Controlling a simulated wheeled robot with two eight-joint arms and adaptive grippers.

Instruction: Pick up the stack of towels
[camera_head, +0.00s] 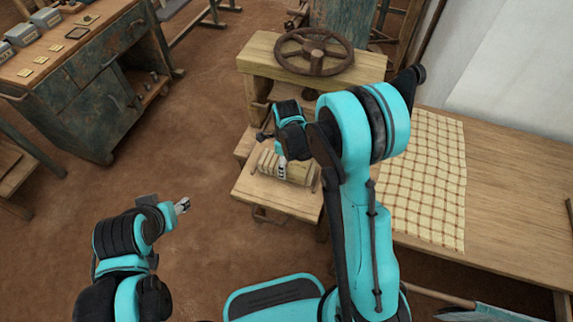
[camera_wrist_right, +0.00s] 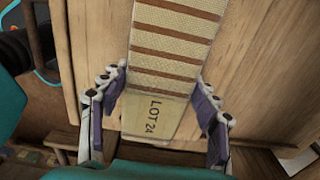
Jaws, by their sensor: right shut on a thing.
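The stack of towels (camera_head: 297,169) sits on the low wooden bench (camera_head: 246,188), partly hidden by my right arm. In the right wrist view the stack (camera_wrist_right: 172,45) is cream with brown stripes, and a label reading "LOT 24" (camera_wrist_right: 152,118) shows at its near end. My right gripper (camera_head: 282,169) is at the stack. In the wrist view its fingers (camera_wrist_right: 158,88) lie along both sides of the towels, shut on them. My left gripper (camera_head: 183,206) hangs over the floor at left, away from the stack; its fingers are too small to judge.
A wooden frame with a handwheel (camera_head: 314,52) stands behind the bench. A table (camera_head: 510,200) with a checked cloth (camera_head: 425,180) is at right. A worn cabinet (camera_head: 85,90) with boxes and cards is at left. The brown floor (camera_head: 180,140) between is clear.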

